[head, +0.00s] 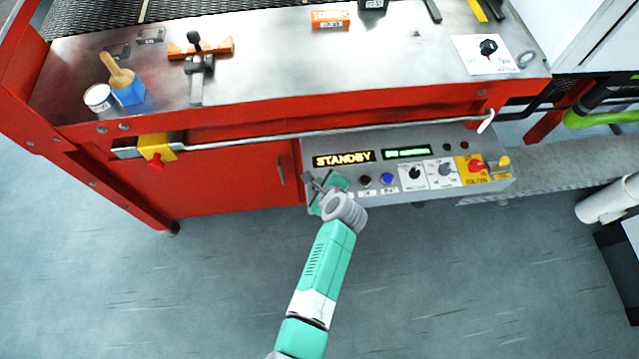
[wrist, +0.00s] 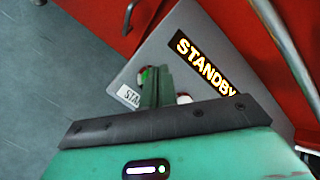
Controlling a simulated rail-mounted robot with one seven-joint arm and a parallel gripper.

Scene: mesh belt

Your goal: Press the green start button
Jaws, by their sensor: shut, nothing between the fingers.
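The control panel (head: 405,193) sits on the front of the red machine, and its display (head: 344,159) reads STANDBY. My gripper (head: 322,188) is at the panel's left end, with its fingers shut and empty. In the wrist view the shut fingers (wrist: 157,80) point at the panel, over the spot where a green button (wrist: 144,74) partly shows beside a label starting "STA" (wrist: 130,96). I cannot tell whether the fingertips touch it. In the head view my gripper hides the green button.
Two dials (head: 412,172) and a red emergency stop (head: 475,166) on a yellow plate are farther right on the panel. A metal rail (head: 300,134) runs along the machine above the panel. The floor (head: 200,290) in front is clear.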

